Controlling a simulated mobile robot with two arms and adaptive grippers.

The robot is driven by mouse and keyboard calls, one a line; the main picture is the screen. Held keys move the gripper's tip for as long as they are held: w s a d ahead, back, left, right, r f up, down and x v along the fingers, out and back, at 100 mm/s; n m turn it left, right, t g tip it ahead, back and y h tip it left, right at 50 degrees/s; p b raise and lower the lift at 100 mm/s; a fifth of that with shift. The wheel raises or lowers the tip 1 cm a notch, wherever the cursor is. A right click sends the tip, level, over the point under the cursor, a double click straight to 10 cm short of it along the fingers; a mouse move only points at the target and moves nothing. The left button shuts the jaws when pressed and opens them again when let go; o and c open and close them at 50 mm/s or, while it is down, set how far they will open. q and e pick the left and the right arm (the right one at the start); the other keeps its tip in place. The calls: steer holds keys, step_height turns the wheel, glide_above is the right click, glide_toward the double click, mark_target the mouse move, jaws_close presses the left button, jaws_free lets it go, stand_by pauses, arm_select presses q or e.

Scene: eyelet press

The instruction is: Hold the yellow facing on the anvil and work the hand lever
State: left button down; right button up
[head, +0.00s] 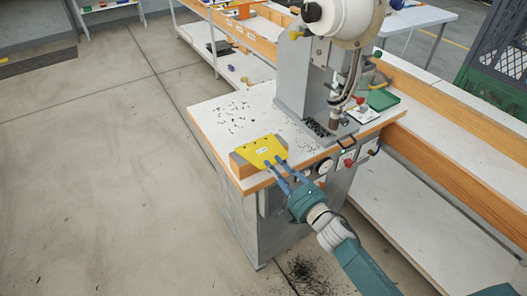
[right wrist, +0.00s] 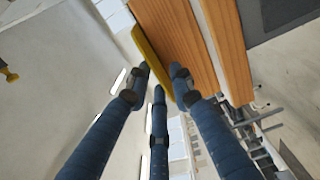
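The yellow facing (head: 258,151) rests on a wooden block at the front left corner of the press table. My right gripper (head: 278,165) is at its front right edge, with blue fingers reaching over it. In the right wrist view the facing's edge (right wrist: 147,48) runs between the spread fingers (right wrist: 160,76); I see no firm closing on it. The grey press (head: 293,80) stands behind to the right, its tool (head: 334,120) pointing down over the anvil area, where the anvil is hard to make out. Which knobbed arm is the hand lever is unclear. My left gripper is out of view.
Small dark bits lie scattered on the white tabletop (head: 232,112). A green tray (head: 382,99) sits right of the press. A gauge (head: 325,166) and red knob (head: 349,162) are on the table's front. A wood-edged shelf (head: 455,135) runs right. The floor at left is clear.

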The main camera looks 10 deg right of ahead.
jaws_close()
steer(key=shift+r, duration=0.15)
steer(key=shift+r+p, duration=0.9)
steer(key=shift+p, duration=0.05)
steer(key=p+v, duration=0.1)
steer(key=v, duration=0.8)
